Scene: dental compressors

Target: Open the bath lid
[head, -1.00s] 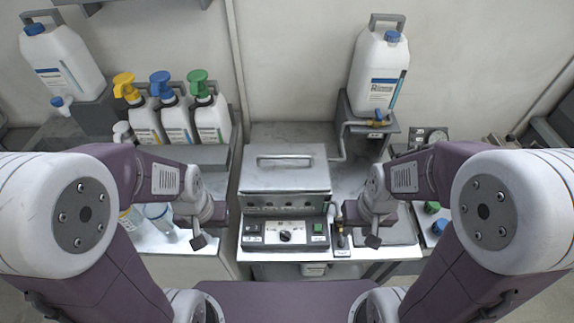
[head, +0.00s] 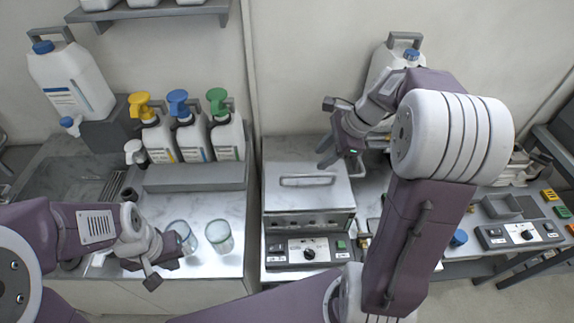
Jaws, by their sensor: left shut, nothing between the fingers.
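The bath (head: 309,222) is a metal box on the counter, right of centre in the head view. Its flat lid (head: 325,198) is down, with a bar handle (head: 307,181) on top. My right gripper (head: 325,155) is above and behind the lid's right back corner, apart from the handle. Its fingers look spread, with nothing between them. My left gripper (head: 135,266) is shut and empty at the lower left, in front of the left counter and well away from the bath.
A control panel (head: 308,252) is on the bath's front. Two glass beakers (head: 219,236) stand near my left gripper. A large jug (head: 383,62) is partly hidden behind my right arm.

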